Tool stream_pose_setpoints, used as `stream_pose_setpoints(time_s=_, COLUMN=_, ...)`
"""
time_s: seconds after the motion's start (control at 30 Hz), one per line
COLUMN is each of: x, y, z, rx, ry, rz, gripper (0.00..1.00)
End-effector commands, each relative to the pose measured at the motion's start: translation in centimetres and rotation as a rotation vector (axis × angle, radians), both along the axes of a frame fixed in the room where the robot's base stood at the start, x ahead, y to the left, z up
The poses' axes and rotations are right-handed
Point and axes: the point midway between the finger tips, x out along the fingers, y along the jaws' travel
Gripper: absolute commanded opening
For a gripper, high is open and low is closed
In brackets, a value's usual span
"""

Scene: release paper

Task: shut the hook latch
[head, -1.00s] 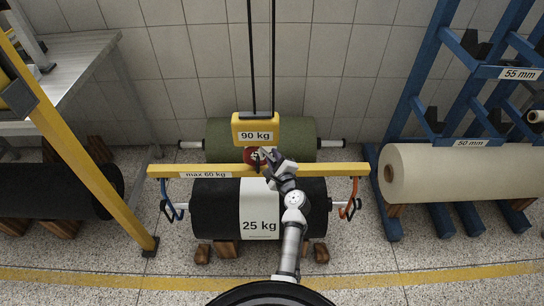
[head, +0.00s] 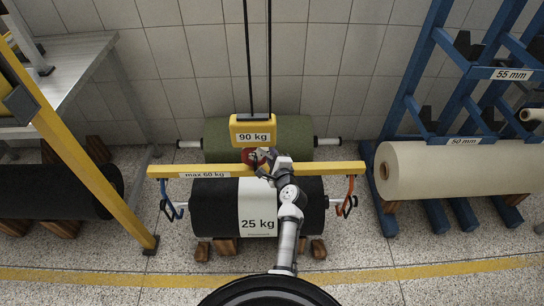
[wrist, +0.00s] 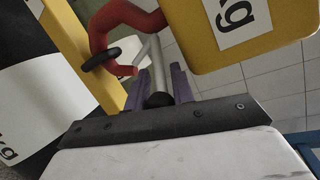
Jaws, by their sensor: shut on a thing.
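The red hook (wrist: 99,36) hangs under the yellow 90 kg block (head: 253,131) and curves around a dark ring (wrist: 101,59) at the yellow spreader beam (head: 330,168). In the head view the hook (head: 248,156) is partly covered by my gripper (head: 263,160). In the wrist view a light grey latch piece (wrist: 146,52) lies at the hook's mouth. My gripper's purple fingers (wrist: 169,82) are shut on this latch piece. Whether the latch meets the hook tip is unclear.
A black roll labelled 25 kg (head: 212,215) lies below the beam on wooden blocks, with a blue strap (head: 170,207) and an orange strap (head: 349,195) at its ends. A green roll (head: 222,132) lies behind. A cream roll (head: 450,170) and blue rack (head: 408,95) stand right.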

Motion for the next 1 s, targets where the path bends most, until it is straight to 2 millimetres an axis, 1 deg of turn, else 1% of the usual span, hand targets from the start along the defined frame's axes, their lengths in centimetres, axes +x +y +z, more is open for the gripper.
stream_pose_setpoints(time_s=0.03, x=0.0, y=-0.1, z=0.0, rx=0.001, ry=0.000, rz=-0.002, gripper=0.28)
stream_pose_setpoints(time_s=0.1, x=0.0, y=-0.1, z=0.0, rx=0.001, ry=0.000, rz=-0.001, gripper=0.37)
stream_pose_setpoints(time_s=0.17, x=0.0, y=-0.1, z=0.0, rx=0.001, ry=0.000, rz=-0.001, gripper=0.44)
stream_pose_setpoints(time_s=0.6, x=0.1, y=0.0, z=0.3, rx=0.002, ry=-0.005, rz=-0.001, gripper=0.44)
stream_pose_setpoints(time_s=0.73, x=0.1, y=0.0, z=0.0, rx=0.025, ry=-0.005, rz=-0.001, gripper=0.44)
stream_pose_setpoints(time_s=0.87, x=0.1, y=0.1, z=-0.8, rx=0.112, ry=-0.005, rz=0.000, gripper=0.44)
stream_pose_setpoints(time_s=1.0, x=0.1, y=0.4, z=-2.0, rx=0.285, ry=-0.004, rz=0.001, gripper=0.44)
